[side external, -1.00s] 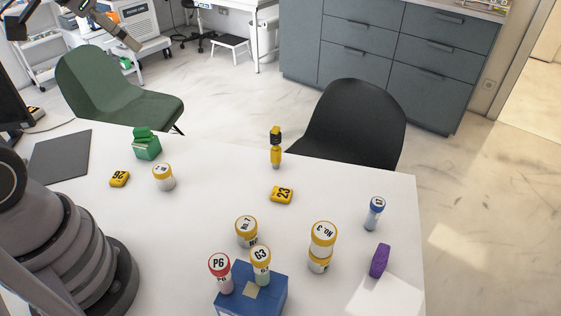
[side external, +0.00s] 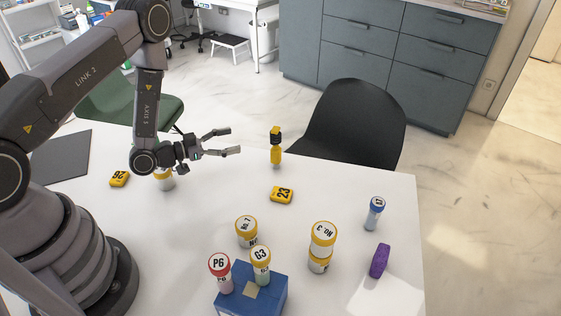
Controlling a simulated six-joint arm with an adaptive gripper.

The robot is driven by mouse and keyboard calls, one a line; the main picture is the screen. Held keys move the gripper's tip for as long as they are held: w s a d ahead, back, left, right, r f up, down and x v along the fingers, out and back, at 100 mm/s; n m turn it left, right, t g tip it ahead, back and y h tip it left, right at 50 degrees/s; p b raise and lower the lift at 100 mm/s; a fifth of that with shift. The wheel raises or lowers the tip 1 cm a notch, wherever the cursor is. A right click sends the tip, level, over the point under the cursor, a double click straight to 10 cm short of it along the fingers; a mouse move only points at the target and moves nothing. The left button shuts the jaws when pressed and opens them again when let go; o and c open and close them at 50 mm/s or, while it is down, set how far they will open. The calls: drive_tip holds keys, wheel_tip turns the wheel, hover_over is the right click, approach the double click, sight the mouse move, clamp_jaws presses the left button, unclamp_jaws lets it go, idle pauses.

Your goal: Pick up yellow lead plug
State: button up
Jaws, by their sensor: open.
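The yellow lead plug (side external: 276,148), yellow with a black upper part, stands upright near the far edge of the white table. My gripper (side external: 236,141) is to its left, above the table, with its fingers spread and pointing right toward the plug. Nothing is between the fingers, and a small gap separates them from the plug.
A yellow block marked 23 (side external: 282,195) lies in front of the plug. A black chair (side external: 362,125) is behind the table.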

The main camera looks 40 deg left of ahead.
sight(276, 128)
drive_tip(key=shift+n+t, duration=0.6)
drive_tip(key=shift+t, duration=0.1)
drive_tip(key=x, duration=0.4)
drive_tip(key=f+x, duration=0.1)
drive_tip(key=x, duration=0.7)
drive_tip(key=shift+d+f, duration=0.2)
drive_tip(key=shift+d, duration=0.05)
drive_tip(key=shift+s, duration=0.1)
clamp_jaws()
